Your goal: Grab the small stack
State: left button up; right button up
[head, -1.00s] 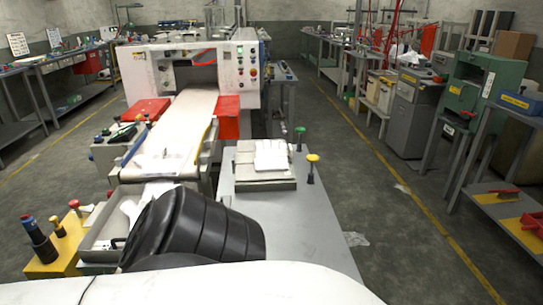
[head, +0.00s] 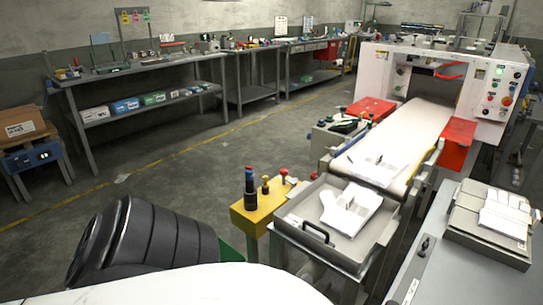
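A stack of white film gloves (head: 349,209) lies in the grey metal tray (head: 311,239) at the near end of the conveyor. Another white piece (head: 372,166) lies flat on the conveyor belt (head: 414,133). A further white stack (head: 507,214) rests on a grey plate on the table at the right edge. I cannot tell which of these is the small stack. A black ribbed part of my arm shows at lower left. Neither gripper is in view.
A yellow block (head: 262,210) with knobs stands left of the tray. The white machine (head: 440,75) stands behind the conveyor. Workbenches (head: 150,72) line the back wall, and a cardboard box (head: 22,131) is at far left. The floor (head: 180,165) between is open.

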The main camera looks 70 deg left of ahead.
aim_at(346, 215)
jog(key=u, duration=2.15)
